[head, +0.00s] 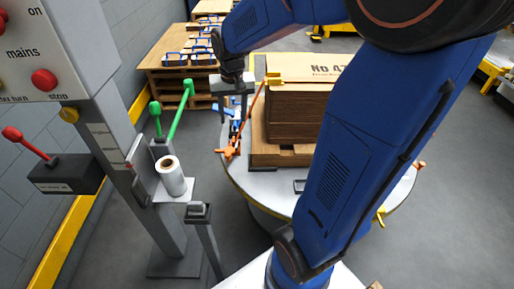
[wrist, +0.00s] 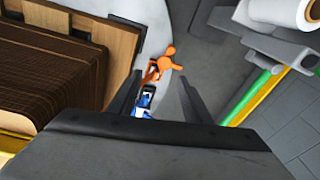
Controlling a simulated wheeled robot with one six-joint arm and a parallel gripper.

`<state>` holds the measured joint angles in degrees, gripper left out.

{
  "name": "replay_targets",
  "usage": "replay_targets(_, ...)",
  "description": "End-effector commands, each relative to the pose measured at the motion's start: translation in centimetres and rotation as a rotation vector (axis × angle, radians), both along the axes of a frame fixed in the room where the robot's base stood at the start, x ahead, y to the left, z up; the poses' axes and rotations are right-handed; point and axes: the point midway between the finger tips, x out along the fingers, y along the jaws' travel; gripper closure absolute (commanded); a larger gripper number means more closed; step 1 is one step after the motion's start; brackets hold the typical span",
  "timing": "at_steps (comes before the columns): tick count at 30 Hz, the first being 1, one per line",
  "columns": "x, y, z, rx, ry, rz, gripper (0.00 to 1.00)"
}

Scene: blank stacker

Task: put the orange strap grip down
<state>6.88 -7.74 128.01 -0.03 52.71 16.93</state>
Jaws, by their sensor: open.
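The orange strap grip (head: 229,149) is at the left rim of the round grey turntable (head: 286,199), beside the pallet. In the wrist view the orange grip (wrist: 164,61) shows just beyond the fingertips, roughly in line with the gap between them. A blue and dark piece (wrist: 144,100) sits below it in that view, near the left finger. My gripper (head: 233,108) is open above the turntable's left edge, with its fingers pointing down; both fingers show apart in the wrist view (wrist: 159,86). I cannot tell whether either finger touches the grip.
Open floor lies at right.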

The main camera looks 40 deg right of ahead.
Motion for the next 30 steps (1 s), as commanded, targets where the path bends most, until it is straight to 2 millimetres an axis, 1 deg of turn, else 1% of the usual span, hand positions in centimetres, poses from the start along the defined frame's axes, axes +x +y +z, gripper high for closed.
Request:
replay_targets(1, -1.1, 0.4, 0.7, -0.003, -0.017, 0.018, 0.55)
replay_targets(7, -5.0, 1.7, 2.7, -0.018, -0.068, 0.092, 0.55)
replay_targets(15, -10.4, 3.2, 4.4, -0.038, -0.136, 0.189, 0.55)
replay_targets(22, -14.9, 4.2, 5.1, -0.059, -0.192, 0.272, 0.55)
replay_targets(27, -18.1, 4.8, 5.0, -0.075, -0.234, 0.333, 0.55)
replay_targets(30, -19.7, 5.0, 4.9, -0.083, -0.255, 0.363, 0.55)
